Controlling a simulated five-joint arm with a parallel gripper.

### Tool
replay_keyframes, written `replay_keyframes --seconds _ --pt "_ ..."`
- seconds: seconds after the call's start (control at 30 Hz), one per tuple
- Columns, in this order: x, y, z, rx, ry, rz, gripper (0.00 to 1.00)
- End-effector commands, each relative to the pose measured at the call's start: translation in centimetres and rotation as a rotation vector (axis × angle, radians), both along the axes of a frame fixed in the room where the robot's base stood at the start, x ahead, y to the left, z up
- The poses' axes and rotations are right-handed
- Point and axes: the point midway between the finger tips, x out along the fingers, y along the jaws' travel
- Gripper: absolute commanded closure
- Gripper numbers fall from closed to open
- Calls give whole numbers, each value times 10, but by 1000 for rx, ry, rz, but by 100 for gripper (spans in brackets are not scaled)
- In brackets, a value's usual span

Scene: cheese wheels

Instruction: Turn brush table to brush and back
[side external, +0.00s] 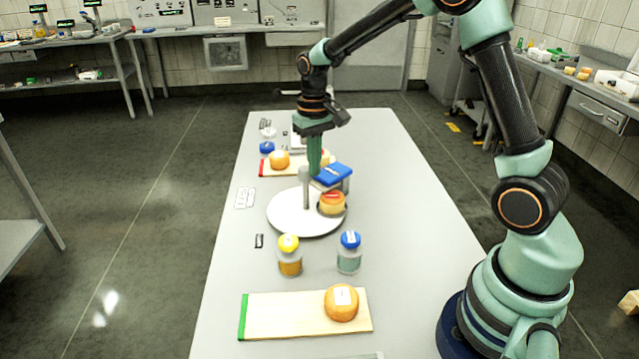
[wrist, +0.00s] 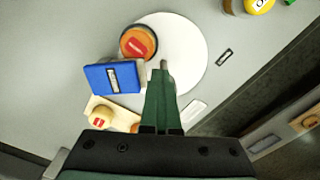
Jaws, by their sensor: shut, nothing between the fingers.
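The white round table (side external: 283,222) stands in the middle of the bench, with a grey upright peg (side external: 306,188) near its rim. An orange cheese wheel (side external: 332,204) with a red label sits on it; it also shows in the wrist view (wrist: 138,42). A blue block with a white label (side external: 333,174), perhaps the brush, stands at the table's far right edge, close beside the cheese (wrist: 112,77). My gripper (side external: 314,170) is shut and empty, pointing down. Its green fingertips (wrist: 160,78) are right by the peg (wrist: 164,66); I cannot tell whether they touch.
A yellow-lidded jar (side external: 289,256) and a blue-lidded jar (side external: 349,252) stand in front of the table. A green-ended board (side external: 285,316) with a cheese lies nearest. A red-ended board (side external: 272,171) with cheese lies behind. The bench's right side is clear.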

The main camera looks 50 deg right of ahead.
Motion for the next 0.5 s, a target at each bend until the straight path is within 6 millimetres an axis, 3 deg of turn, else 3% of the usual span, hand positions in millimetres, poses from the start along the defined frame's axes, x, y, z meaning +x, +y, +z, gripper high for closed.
replay_keyframes --seconds 0.5 --pt "3 13 1 -1 -6 3 100"
